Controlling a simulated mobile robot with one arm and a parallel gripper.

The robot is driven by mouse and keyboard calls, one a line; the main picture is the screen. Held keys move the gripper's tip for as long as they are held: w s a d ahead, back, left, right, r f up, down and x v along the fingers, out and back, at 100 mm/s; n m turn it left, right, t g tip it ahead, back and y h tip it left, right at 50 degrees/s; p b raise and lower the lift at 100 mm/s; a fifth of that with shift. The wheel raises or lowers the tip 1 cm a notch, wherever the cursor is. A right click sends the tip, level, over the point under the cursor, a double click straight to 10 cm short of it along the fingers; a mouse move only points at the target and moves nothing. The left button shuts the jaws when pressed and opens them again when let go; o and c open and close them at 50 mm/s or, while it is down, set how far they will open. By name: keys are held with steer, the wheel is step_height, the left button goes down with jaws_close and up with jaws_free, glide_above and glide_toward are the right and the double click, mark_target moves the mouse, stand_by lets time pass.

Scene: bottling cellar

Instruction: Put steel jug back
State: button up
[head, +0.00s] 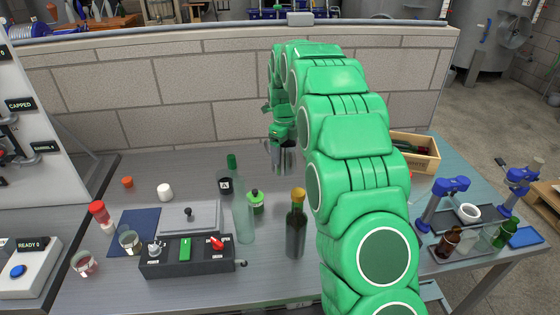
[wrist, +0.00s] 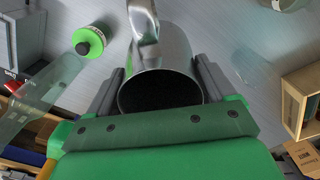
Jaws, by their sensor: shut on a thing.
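The steel jug (wrist: 180,50) is a shiny metal vessel with a handle and a dark open mouth. In the wrist view it sits between the two fingers of my gripper (wrist: 160,88), which is shut on it. In the head view the jug (head: 283,158) shows below my gripper (head: 282,138), near the back of the grey bench by the block wall. My arm hides part of the bench to its right. I cannot tell whether the jug's base touches the bench.
A green-capped round container (head: 255,201), a clear bottle (head: 243,222) and a dark bottle (head: 296,232) stand in front of the jug. A black switch box (head: 190,262) is at front left. A wooden crate (head: 428,160) stands at right.

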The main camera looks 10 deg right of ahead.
steer(key=w, duration=0.1)
steer(key=w+f, duration=0.1)
steer(key=w, duration=0.1)
steer(key=shift+w+f, duration=0.2)
steer(key=shift+f, duration=0.05)
steer(key=w+f, duration=0.4)
steer(key=f, duration=0.1)
steer(key=shift+w+f, duration=0.2)
steer(key=shift+w, duration=0.05)
steer(key=shift+a+f, duration=0.1)
steer(key=shift+w+f, duration=0.15)
steer(key=shift+f, duration=1.5)
steer(key=o, duration=1.2)
steer(key=shift+f, duration=0.15)
